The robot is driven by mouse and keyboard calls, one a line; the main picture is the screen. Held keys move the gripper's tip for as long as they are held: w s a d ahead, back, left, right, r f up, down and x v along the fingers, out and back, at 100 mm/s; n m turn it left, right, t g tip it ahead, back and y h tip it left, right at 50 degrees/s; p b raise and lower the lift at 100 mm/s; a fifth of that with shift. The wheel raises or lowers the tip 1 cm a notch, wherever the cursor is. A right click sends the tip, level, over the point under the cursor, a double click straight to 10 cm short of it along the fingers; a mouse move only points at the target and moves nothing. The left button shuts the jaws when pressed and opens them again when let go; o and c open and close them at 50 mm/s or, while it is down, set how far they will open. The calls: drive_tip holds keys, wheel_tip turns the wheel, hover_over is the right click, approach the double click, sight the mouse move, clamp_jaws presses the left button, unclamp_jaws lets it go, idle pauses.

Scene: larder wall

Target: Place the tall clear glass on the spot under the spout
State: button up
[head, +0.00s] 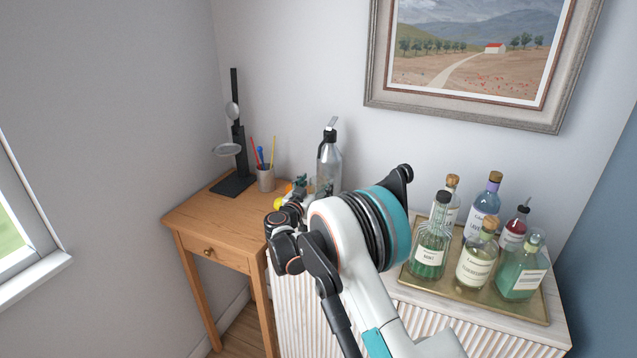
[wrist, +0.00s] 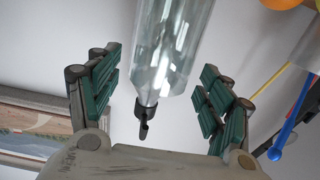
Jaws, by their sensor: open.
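My gripper (head: 312,188) is open, with its green-padded fingers spread apart. A clear bottle (head: 329,163) with a black top and a pale lever stands upright behind the gripper in the head view; its lower part is hidden. In the wrist view, a clear vessel tapering to a black tip (wrist: 172,45) shows upside down between the open fingers (wrist: 160,92); it looks like this bottle, and no finger visibly touches it. I cannot make out a separate tall clear glass. The spot under the spout is not clearly visible.
A black stand (head: 236,150) with a round dish and a cup of coloured sticks (head: 265,180) stand on the wooden table (head: 198,213). Orange and yellow fruit lies near the gripper. At right, a gold tray (head: 480,289) holds several bottles. A framed painting (head: 480,105) hangs above.

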drive_tip(key=p+v, duration=0.1)
drive_tip(key=v, duration=0.8)
drive_tip(key=shift+s, duration=0.35)
